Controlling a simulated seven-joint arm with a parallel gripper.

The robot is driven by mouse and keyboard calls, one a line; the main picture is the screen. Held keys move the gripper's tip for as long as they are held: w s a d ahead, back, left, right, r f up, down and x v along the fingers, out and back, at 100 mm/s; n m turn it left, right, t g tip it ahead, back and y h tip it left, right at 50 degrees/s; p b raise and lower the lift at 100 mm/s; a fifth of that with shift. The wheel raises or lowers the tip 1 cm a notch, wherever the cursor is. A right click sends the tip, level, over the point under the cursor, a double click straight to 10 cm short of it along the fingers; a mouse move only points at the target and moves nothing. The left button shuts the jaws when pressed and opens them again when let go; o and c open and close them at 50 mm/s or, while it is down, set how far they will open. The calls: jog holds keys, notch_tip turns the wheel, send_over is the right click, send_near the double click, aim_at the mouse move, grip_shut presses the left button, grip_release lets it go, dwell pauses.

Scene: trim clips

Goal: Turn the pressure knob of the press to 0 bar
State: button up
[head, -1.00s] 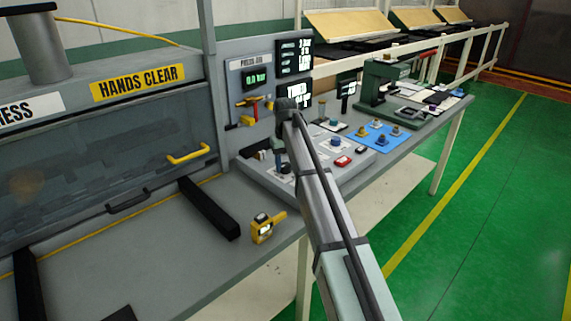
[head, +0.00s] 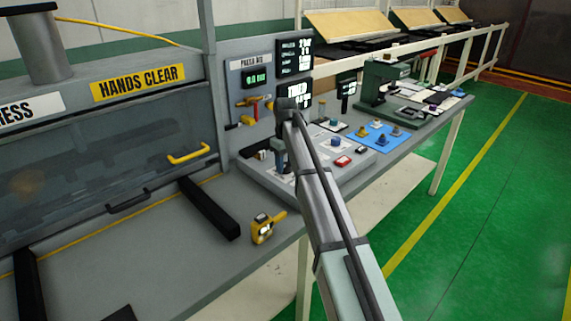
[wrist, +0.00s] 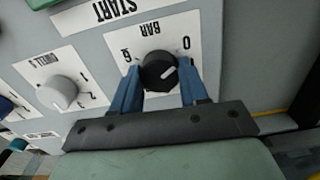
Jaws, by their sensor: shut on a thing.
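The pressure knob (wrist: 157,74) is a round black knob on a white label marked BAR, with a 0 at its upper right and another figure at its upper left. Its white pointer line points right and slightly up, below the 0. My gripper (wrist: 159,78) has its two blue fingers on either side of the knob and is shut on it. In the head view, my gripper (head: 280,160) reaches down onto the sloped control panel of the press (head: 250,178), and the knob is hidden there. The press display (head: 255,77) shows green figures too blurred to read surely.
A grey knob (wrist: 57,93) on a numbered label sits left of the pressure knob, and a START label (wrist: 95,12) lies above. A red button (head: 343,161) is right of my arm. A yellow tape measure (head: 267,227) stands on the bench in front.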

aim_at(286, 165)
jog(key=o, duration=1.1)
jog(key=shift+c, duration=0.2)
notch_tip(286, 165, up, 14)
jog(key=shift+f, duration=0.1)
